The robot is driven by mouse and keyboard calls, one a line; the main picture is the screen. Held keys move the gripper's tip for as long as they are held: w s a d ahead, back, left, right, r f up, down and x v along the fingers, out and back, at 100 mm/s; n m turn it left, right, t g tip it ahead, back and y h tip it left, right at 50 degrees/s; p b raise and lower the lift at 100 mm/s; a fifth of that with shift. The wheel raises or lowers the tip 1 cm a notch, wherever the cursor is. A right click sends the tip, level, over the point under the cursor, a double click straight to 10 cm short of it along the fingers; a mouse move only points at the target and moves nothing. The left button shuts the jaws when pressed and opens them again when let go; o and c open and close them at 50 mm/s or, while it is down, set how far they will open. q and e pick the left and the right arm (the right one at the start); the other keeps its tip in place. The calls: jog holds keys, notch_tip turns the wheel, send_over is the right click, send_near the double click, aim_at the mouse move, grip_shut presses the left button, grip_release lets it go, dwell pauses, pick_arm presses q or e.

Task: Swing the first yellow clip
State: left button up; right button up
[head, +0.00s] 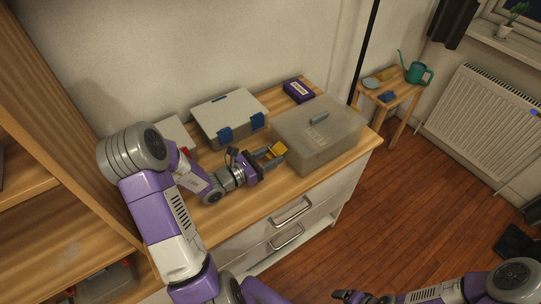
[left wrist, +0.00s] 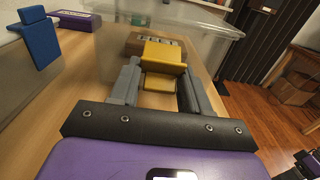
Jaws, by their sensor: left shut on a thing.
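The yellow clip (head: 279,147) is at the left side of a translucent lidded box (head: 335,143) on the dresser top. My left gripper (head: 271,154) reaches it from the left, its fingers on either side of it. In the left wrist view the clip (left wrist: 163,54) shows as a wide yellow plate with a smaller part below, between the grey fingers (left wrist: 160,88), which are shut on it. The box (left wrist: 185,35) stands right behind it there. The lid looks closed. My right gripper (head: 362,297) is low at the bottom edge, its jaws unclear.
A light case (head: 229,115) with blue clips stands left of the box, and a purple box (head: 298,91) stands behind. A wooden shelf (head: 60,130) rises at the left. The dresser's front strip (head: 285,195) is clear.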

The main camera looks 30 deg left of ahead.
aim_at(277, 150)
pick_arm(q)
jog(key=shift+s+r+g+y+p, duration=0.1)
jog(key=shift+r+g+y+p, duration=0.4)
jog(key=shift+p, duration=1.15)
jog(key=shift+s+r+g+y+p, duration=0.1)
jog(key=shift+r+g+p, duration=0.35)
jog(key=shift+g+p, duration=0.95)
jog(key=shift+r+g+y+p, duration=0.3)
jog(key=shift+r+g+p, duration=0.2)
jog(key=shift+p, duration=1.45)
jog(key=shift+r+g+y+p, duration=0.15)
jog(key=shift+g+y+p, duration=0.25)
jog(key=shift+g+p, duration=0.6)
jog(key=o, duration=0.8)
jog(key=shift+a, duration=0.1)
jog(key=p+v, duration=0.2)
jog(key=v, duration=0.5)
jog(key=shift+s, duration=0.2)
